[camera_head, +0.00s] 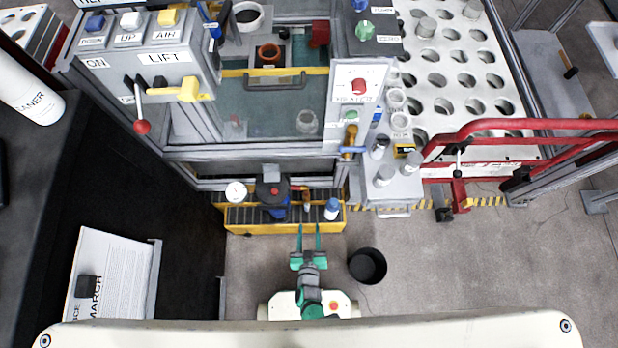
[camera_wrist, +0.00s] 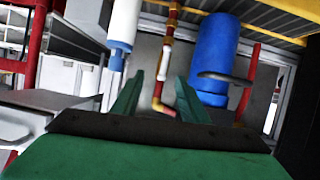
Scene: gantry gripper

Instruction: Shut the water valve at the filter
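A blue filter cylinder (camera_wrist: 204,58) stands in the yellow-edged tray (camera_head: 285,228); in the head view the filter (camera_head: 280,213) is mostly hidden under a dark top. Beside it is a thin brass-and-red pipe (camera_wrist: 168,45) with a pale band; the pipe also shows in the head view (camera_head: 306,203). A small red part (camera_head: 298,188) sits at the pipe's upper end; I cannot tell whether it is the valve handle or how it is turned. My gripper (camera_head: 308,230) is open and empty, just in front of the tray. Its green fingers (camera_wrist: 158,98) point toward the pipe and touch nothing visible.
A white-and-blue bottle (camera_head: 332,209) stands right of the pipe, a round white gauge (camera_head: 236,192) left of the filter. A black bucket (camera_head: 367,266) is on the floor to my gripper's right. A blue-levered brass valve (camera_head: 350,142) is on the cabinet above.

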